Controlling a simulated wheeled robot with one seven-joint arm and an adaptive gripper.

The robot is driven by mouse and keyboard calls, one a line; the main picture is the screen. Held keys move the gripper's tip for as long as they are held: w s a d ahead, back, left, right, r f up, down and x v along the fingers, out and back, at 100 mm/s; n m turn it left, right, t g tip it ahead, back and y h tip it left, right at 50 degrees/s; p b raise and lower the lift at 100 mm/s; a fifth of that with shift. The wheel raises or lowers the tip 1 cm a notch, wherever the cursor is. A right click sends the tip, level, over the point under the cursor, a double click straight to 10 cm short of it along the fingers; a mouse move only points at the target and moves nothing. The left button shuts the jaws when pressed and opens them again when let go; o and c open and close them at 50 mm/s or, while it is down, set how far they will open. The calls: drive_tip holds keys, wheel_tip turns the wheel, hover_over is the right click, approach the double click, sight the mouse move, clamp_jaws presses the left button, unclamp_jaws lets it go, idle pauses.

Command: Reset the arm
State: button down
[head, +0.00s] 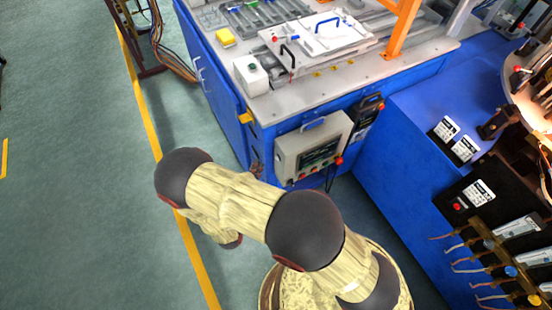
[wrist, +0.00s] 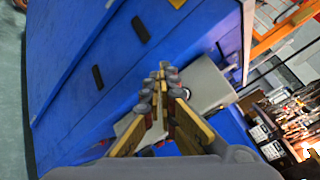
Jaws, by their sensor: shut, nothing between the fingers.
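My gripper (wrist: 163,72) shows in the wrist view. Its yellow and grey fingers come together at the tips, and nothing is between them. It points toward the front of a blue cabinet, with the grey control box partly hidden behind the fingers. In the head view my arm, patterned yellow-brown with dark joints, is bent in front of the cabinet. The gripper itself cannot be made out there.
The blue workbench (head: 223,92) has a control box (head: 312,151) on its front. Green floor at left is clear.

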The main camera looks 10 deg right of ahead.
drive_tip(key=shift+s+a, duration=0.15)
drive_tip(key=shift+a, duration=0.45)
drive_tip(key=shift+f, duration=0.1)
